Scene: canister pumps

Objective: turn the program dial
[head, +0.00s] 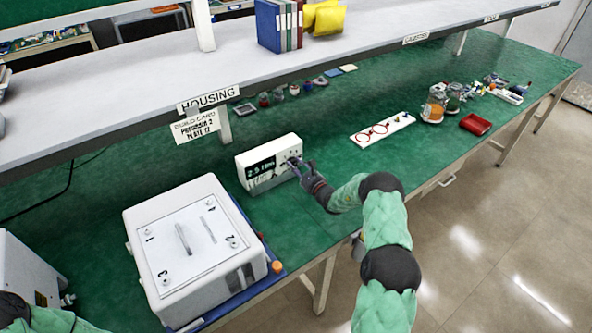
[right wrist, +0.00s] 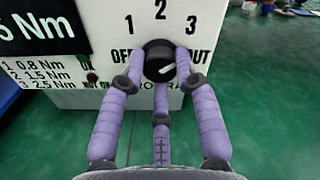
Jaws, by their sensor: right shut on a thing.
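The program dial (right wrist: 158,58) is a round black knob with a pale mark on the front of a white controller box (head: 262,151). The labels OFF, 1, 2, 3 and OUT stand around it. The pale mark slants toward the right, but I cannot tell exactly which label it points to. My right gripper (right wrist: 160,76) is shut on the dial, with purple fingers at its left, right and below. It also shows at the box's right end in the head view (head: 300,166). The display (head: 261,170) reads 2.5 Nm. My left gripper is out of view.
A build card (head: 195,127) under the shelf reads program 2, plate 17. A white lidded housing (head: 194,247) stands left of the controller. A white plate with red rings (head: 382,130), jars and a red tray (head: 475,124) lie right. Green bench between is clear.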

